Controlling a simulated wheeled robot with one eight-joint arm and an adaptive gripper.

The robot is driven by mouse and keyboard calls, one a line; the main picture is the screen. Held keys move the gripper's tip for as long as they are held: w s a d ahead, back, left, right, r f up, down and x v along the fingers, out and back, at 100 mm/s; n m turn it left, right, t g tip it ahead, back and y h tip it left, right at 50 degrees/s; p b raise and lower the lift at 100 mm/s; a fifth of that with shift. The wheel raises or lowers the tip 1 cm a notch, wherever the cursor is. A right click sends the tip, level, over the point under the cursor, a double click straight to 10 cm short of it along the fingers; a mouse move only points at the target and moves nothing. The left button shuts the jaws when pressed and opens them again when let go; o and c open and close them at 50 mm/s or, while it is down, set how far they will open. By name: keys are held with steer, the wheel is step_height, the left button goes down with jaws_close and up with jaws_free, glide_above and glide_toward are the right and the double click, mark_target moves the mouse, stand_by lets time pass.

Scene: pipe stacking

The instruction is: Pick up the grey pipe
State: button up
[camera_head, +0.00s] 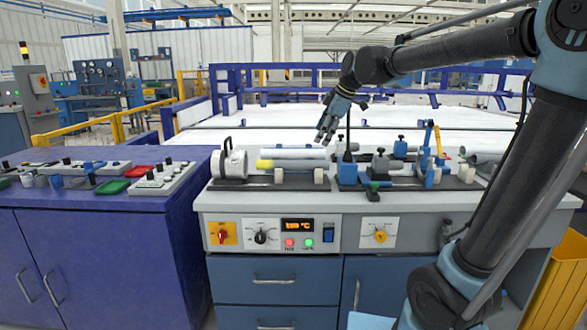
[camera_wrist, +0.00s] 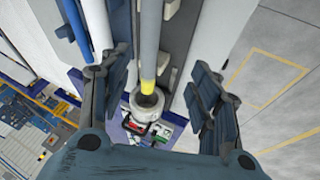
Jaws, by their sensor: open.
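A grey pipe (camera_head: 300,163) with a yellow end lies level across small pale supports on the workbench, just right of a white round fitting with a black handle (camera_head: 231,163). In the wrist view, the grey pipe (camera_wrist: 149,40) runs down the middle of the picture to its yellow band, and the round fitting (camera_wrist: 146,107) shows beyond that end. My gripper (camera_head: 326,132) is above the right part of the pipe, with its fingers pointing down. In the wrist view, my gripper (camera_wrist: 161,78) is open, its fingers spread on either side of the pipe, with nothing held.
Clamps and blue fittings (camera_head: 380,163) stand right of the pipe. Another pale pipe (camera_head: 290,153) lies just behind it. A purple cabinet (camera_head: 100,215) with control boxes stands left. The bench front (camera_head: 275,280) has a control panel above drawers. Blue rails stand behind.

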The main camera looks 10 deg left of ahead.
steer(key=a+r+n, duration=0.1)
steer(key=a, duration=0.3)
glide_toward(295, 161)
steer(key=shift+n, duration=0.3)
steer(key=x, duration=0.4)
steer(key=shift+w+a+f, duration=0.15)
steer(key=shift+a+f, duration=0.05)
steer(key=shift+x, duration=2.9)
steer(key=shift+d+f, duration=0.1)
steer(key=shift+d, duration=0.05)
steer(key=shift+c, duration=0.6)
steer(key=c, duration=1.1)
